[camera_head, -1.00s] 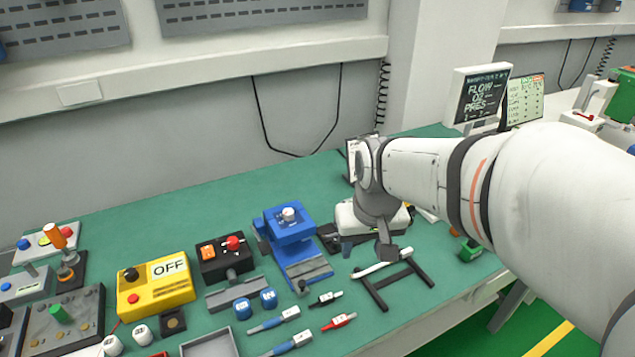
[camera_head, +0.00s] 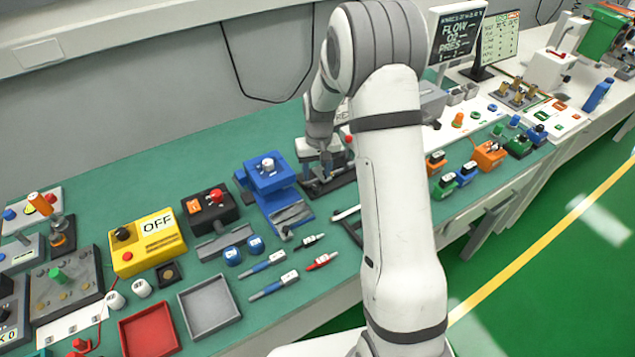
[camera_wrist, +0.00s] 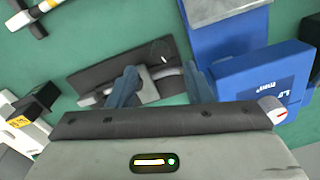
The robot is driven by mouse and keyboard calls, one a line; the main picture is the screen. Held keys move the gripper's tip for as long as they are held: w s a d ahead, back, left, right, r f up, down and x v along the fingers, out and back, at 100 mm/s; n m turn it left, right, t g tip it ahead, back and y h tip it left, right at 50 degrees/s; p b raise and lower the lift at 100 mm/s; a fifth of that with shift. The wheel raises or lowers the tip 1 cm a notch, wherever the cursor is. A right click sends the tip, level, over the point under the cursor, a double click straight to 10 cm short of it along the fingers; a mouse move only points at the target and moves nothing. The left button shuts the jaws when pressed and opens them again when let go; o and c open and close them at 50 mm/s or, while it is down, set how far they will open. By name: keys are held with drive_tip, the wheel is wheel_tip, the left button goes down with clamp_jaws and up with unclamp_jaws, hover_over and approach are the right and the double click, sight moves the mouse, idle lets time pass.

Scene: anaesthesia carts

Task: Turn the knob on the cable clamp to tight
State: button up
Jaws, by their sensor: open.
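The blue device (camera_head: 270,178) that looks like the cable clamp stands on the green bench with a pale round knob (camera_head: 267,164) on top. In the wrist view its blue body (camera_wrist: 245,83) is at the right, and a pale knob (camera_wrist: 273,108) is partly hidden by my gripper's body. Its printed label is too small to read surely. My gripper (camera_wrist: 160,72) is open, pointing down to the right of the blue device, apart from its knob. Beneath the fingers is a black plate (camera_wrist: 103,68) with a grey metal part; I cannot tell whether they touch it.
A black box with a red knob (camera_head: 214,196) and a yellow box marked OFF (camera_head: 146,243) stand left of the blue device. Blue-handled tools (camera_head: 268,262), a grey tray (camera_head: 209,306) and a red tray (camera_head: 149,330) lie in front. A black frame (camera_head: 350,228) is partly behind my arm.

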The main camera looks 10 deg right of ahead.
sight(316, 187)
wheel_tip(316, 187, down, 6)
drive_tip(key=shift+a+f+p, duration=0.1)
drive_tip(key=shift+p, duration=0.45)
drive_tip(key=shift+c, duration=0.3)
drive_tip(key=c, duration=0.9)
drive_tip(key=shift+f+m+b, duration=0.1)
drive_tip(key=shift+m+b, duration=0.4)
drive_tip(key=shift+b, duration=0.15)
drive_tip(key=shift+c, duration=0.2)
drive_tip(key=shift+m+b, duration=0.5)
drive_tip(key=shift+m, duration=0.2)
drive_tip(key=shift+r+m, duration=0.2)
drive_tip(key=shift+m, duration=0.1)
